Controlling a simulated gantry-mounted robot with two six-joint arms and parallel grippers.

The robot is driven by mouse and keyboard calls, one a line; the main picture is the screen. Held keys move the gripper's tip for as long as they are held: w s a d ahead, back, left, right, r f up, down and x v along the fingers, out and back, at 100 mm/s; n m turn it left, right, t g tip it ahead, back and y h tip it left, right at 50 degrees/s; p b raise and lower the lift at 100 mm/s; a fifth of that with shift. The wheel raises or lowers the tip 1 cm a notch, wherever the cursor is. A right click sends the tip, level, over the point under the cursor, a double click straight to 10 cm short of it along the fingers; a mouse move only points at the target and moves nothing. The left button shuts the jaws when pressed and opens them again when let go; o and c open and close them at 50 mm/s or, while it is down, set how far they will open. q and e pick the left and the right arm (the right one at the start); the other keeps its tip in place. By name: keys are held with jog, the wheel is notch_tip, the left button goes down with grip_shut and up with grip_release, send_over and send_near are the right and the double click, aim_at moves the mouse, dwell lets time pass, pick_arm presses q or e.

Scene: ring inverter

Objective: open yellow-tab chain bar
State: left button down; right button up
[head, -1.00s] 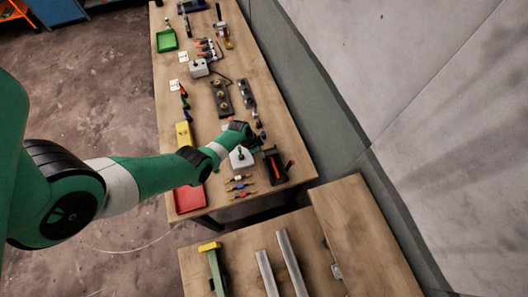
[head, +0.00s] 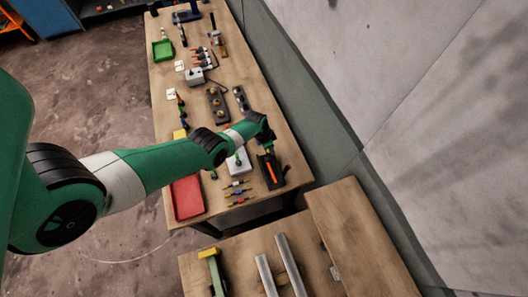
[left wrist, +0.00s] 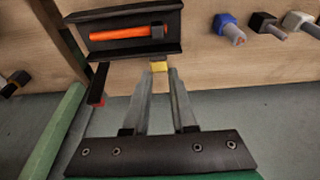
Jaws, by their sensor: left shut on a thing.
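The black fixture (head: 281,170) lies near the front end of the long bench, with an orange rod in it. In the left wrist view the fixture (left wrist: 122,50) shows as a black open frame around the orange rod (left wrist: 118,33). In the head view my left gripper (head: 268,148) is at the fixture's far end, and my arm hides the tab. My right gripper is not in view.
A black lever with a red end (left wrist: 98,90) is left of the tab. Several hex-headed pieces (left wrist: 231,29) stand at the right. A red tray (head: 187,198), a white box (head: 235,166) and small coloured connectors (head: 237,190) lie near the fixture.

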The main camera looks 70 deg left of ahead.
pick_arm(q)
jog(key=shift+w+b, duration=0.55)
jog(key=shift+w, duration=0.45)
jog(key=c, duration=1.5)
grip_release()
jog(key=shift+w+r, duration=0.2)
jog(key=shift+c, duration=0.2)
jog(key=o, duration=0.8)
jog(key=shift+s, duration=0.15)
jog(key=shift+f, duration=0.1)
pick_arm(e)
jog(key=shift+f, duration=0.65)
